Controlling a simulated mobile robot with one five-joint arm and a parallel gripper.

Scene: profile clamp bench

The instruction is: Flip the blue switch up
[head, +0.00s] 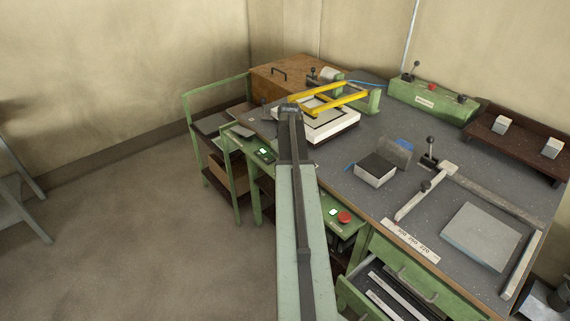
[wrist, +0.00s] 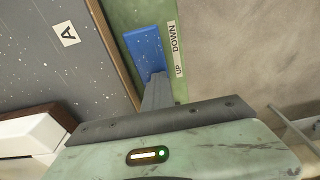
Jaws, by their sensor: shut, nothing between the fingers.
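The blue switch (wrist: 146,48) is a flat blue rocker on the green front strip (wrist: 122,12) of the bench in the wrist view. A white label (wrist: 176,48) beside it reads UP and DOWN. My gripper (wrist: 157,77) is shut and empty. Its fingertips overlap the end of the switch beside the word UP; I cannot tell whether they touch it. They hide part of that end. The switch's tilt is unclear. In the head view my arm hides the switch, and my gripper (head: 290,108) is over the bench's front edge.
The grey bench top (head: 385,130) carries a yellow-handled white frame (head: 332,120) close to my gripper, and a white-and-black block (head: 375,170). A red button (head: 344,217) is on the front. A drawer (head: 385,295) stands open. The floor (head: 140,240) at left is clear.

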